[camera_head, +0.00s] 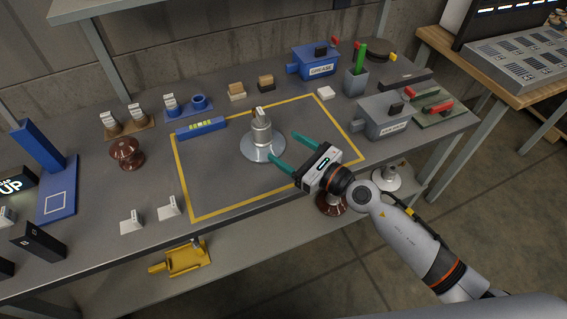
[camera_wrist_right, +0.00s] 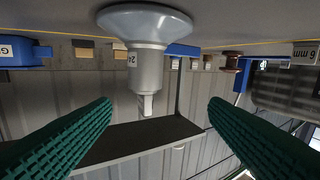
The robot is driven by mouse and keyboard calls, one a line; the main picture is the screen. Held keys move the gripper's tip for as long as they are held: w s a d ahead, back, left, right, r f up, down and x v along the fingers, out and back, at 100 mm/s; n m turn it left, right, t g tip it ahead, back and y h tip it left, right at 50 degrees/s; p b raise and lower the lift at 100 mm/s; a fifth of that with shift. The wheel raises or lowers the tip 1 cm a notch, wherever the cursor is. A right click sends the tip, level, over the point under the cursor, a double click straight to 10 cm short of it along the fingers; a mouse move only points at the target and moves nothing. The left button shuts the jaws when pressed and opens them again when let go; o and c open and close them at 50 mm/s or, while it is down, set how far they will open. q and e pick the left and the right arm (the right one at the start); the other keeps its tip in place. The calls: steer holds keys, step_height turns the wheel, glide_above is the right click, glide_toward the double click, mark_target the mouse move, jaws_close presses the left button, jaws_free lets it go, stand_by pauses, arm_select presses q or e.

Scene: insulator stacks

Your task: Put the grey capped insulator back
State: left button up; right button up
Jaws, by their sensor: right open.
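The grey capped insulator (camera_head: 262,140) stands upright inside the yellow outline on the bench, its wide pale disc at the bottom and a small pin with a white tag on top. My right gripper (camera_head: 281,150) is open, its two green fingers pointing at the insulator from the right, apart from it. In the right wrist view, which is upside down, the insulator (camera_wrist_right: 146,70) hangs ahead between the open fingers (camera_wrist_right: 158,110), with a tag reading 24 on its cap. My left gripper is not in view.
A brown insulator (camera_head: 126,153) stands left of the yellow outline (camera_head: 184,193). A blue level (camera_head: 201,127) lies at its back edge. Blue (camera_head: 316,62) and grey (camera_head: 384,117) boxes stand at the back and right. White tagged blocks (camera_head: 168,208) sit in front. Most of the outlined area is clear.

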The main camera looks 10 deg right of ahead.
mark_target(268, 131)
steer(key=shift+w+d+f+m+t+h, duration=0.3)
steer(key=shift+w+d+m+t+h, duration=0.15)
steer(key=shift+w+m, duration=0.3)
steer(key=x, duration=0.5)
steer(key=shift+w+a+f, duration=0.1)
steer(key=shift+a+f, duration=0.05)
steer(key=shift+w+a+f, duration=0.1)
steer(key=shift+w+a, duration=0.25)
steer(key=x, duration=0.2)
steer(key=b+x, duration=0.1)
steer(key=shift+w+a+f, duration=0.25)
steer(key=shift+f, duration=0.05)
steer(key=shift+w+a, duration=0.3)
steer(key=shift+w, duration=0.05)
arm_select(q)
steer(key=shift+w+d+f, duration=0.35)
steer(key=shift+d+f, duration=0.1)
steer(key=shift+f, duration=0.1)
arm_select(e)
steer(key=shift+r, duration=0.1)
steer(key=c, duration=1.5)
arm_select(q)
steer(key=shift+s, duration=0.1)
arm_select(e)
steer(key=shift+r, duration=0.15)
jaws_close()
